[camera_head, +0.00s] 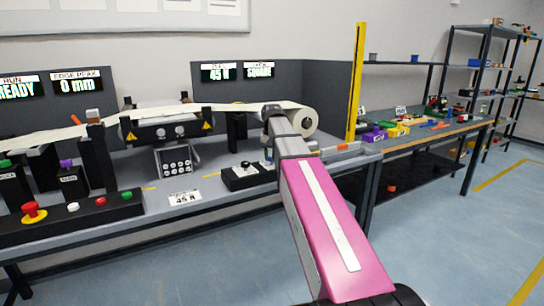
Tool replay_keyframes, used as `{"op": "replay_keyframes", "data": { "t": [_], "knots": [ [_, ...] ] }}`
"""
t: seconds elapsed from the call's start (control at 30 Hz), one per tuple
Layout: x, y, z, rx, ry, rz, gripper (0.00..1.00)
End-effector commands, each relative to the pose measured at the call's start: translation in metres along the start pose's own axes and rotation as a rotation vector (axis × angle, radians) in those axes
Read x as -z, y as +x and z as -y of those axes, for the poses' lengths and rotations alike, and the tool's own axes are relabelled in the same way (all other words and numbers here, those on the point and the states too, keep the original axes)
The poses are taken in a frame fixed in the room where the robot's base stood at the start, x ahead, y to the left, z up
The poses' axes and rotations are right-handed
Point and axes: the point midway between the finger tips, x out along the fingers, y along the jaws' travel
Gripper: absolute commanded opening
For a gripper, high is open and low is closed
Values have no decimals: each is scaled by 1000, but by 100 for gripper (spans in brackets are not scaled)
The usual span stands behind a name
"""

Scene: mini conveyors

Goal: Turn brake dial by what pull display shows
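The pull display (218,72) is on the dark back panel and seems to read 45 N. A small black box (240,178) with dark knobs on top stands on the bench below the roll; it looks like the brake dial's box, but its setting is too small to read. My pink and grey arm (325,215) reaches up from the lower right to the bench, its far end in front of the white roll and just right of this box. My gripper's fingers cannot be made out there, and the arm hides part of the bench.
A white web runs over a black roller frame (165,128) to the white roll (302,122). A card (184,198) reading 45 N lies at the bench front. A button box (70,217) with a red stop button is at left. A yellow post (355,85) rises at right.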

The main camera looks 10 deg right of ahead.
Motion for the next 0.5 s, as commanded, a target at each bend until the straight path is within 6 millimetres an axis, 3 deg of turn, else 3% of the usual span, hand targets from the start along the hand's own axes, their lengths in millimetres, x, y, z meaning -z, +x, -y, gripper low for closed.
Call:
{"op": "replay_keyframes", "data": {
  "t": [0.03,0.1,0.5],
  "knots": [
    [0,0,0,0,0,0,48],
    [0,0,0,0,0,0,64],
    [1,-7,0,0,-1,-1,64]
  ]
}}
